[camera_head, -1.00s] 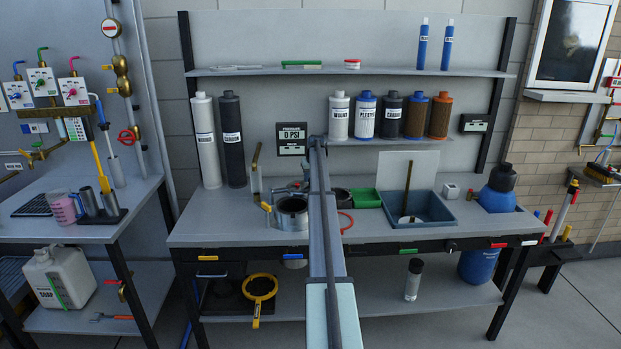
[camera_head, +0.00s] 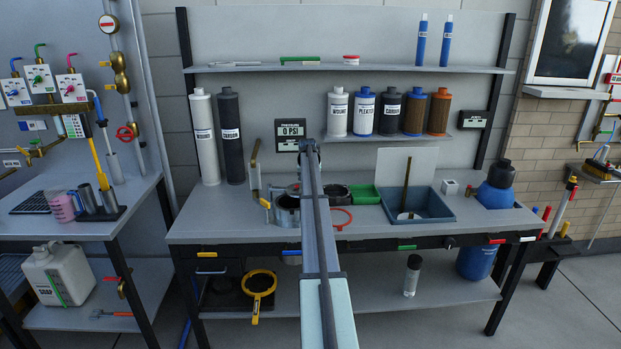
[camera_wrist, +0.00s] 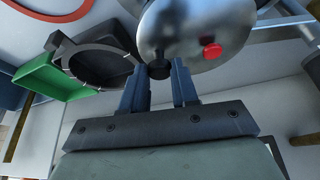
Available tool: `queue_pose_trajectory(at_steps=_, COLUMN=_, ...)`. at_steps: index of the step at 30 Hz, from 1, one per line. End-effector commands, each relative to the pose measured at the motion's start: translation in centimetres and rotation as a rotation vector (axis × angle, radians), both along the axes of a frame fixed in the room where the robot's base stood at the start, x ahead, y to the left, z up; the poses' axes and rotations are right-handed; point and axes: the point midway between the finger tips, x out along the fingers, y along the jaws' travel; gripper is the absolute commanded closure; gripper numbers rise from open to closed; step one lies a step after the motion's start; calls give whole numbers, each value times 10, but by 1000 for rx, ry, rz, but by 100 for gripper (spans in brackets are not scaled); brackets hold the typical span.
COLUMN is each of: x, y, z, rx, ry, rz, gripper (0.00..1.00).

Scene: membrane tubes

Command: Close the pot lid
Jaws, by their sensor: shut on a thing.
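The grey metal pot (camera_head: 287,213) stands on the main bench left of centre, with a yellow-tipped handle on its left. My arm covers its right side. In the wrist view, a shiny rounded metal lid (camera_wrist: 200,40) with a red button sits just beyond my gripper (camera_wrist: 159,75). My fingers are shut around the small black knob (camera_wrist: 159,69) at the lid's edge. The gripper and lid are mostly hidden behind my arm in the head view. I cannot tell how the lid sits relative to the pot's rim.
A dark round vessel (camera_head: 337,194), a green bin (camera_head: 364,194) and a red ring (camera_head: 341,218) are right of the pot. A blue-grey tub (camera_head: 430,208) stands farther right. An upright brass-coloured handle (camera_head: 255,168) rises behind the pot. The bench front is mostly clear.

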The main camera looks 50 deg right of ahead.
Motion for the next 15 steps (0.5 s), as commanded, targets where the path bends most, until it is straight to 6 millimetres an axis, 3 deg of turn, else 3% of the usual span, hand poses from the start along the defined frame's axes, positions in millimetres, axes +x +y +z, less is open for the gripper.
queue_pose_trajectory(at_steps=3, x=-12, y=23, z=0, rx=-1, ry=-1, rz=-108, gripper=100)
queue_pose_trajectory(at_steps=15, x=-27, y=79, z=1, rx=-1, ry=0, rz=-437, gripper=100)
